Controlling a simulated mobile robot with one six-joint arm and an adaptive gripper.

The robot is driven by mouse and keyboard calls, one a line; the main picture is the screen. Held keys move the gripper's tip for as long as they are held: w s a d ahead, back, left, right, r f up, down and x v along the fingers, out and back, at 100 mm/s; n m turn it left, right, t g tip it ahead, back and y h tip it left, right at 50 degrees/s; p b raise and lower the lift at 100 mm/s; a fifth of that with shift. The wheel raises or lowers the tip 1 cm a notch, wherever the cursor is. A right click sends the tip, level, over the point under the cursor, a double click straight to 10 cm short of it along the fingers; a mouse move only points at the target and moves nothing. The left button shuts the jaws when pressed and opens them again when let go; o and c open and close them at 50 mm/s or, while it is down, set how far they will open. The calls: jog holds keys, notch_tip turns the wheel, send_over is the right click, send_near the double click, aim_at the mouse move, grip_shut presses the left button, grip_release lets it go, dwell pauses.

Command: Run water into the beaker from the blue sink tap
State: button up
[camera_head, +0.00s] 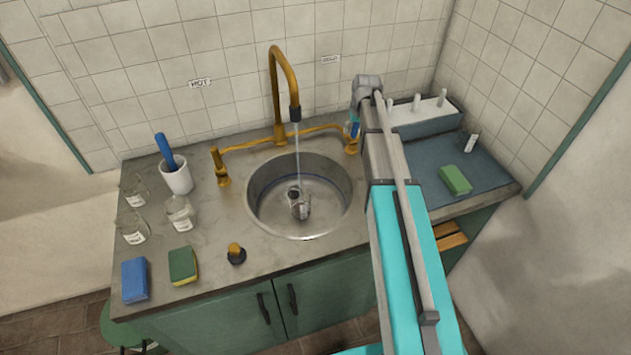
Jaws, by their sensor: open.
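The brass tap's spout (282,85) arches over the round metal sink (262,212). A thin stream of water (298,150) falls from its dark tip toward the glass beaker (300,208). The beaker stands in the sink under the stream; its water level is too small to tell. The blue tap handle (353,130) is at the right end of the brass pipe, partly covered by my arm. My gripper (356,112) is open right at this handle, mostly hidden by my wrist; I cannot tell whether it touches.
A second brass valve (219,167) is on the left, below the HOT label (199,83). Left on the counter are a white cup (177,180), several glass vessels (180,213) and two sponges (134,280). A rack (425,118) and green sponge (455,180) are right of my arm.

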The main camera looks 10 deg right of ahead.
jog(key=s+a, duration=0.4)
jog(key=s, duration=0.5)
jog(key=s+a+g, duration=0.1)
jog(key=s+a, duration=0.3)
jog(key=s, duration=0.5)
jog(key=s+a+g, duration=0.1)
jog(key=s+a, duration=0.3)
jog(key=s, duration=0.5)
jog(key=shift+f, duration=0.2)
jog(key=shift+c, duration=0.8)
jog(key=shift+d, duration=0.1)
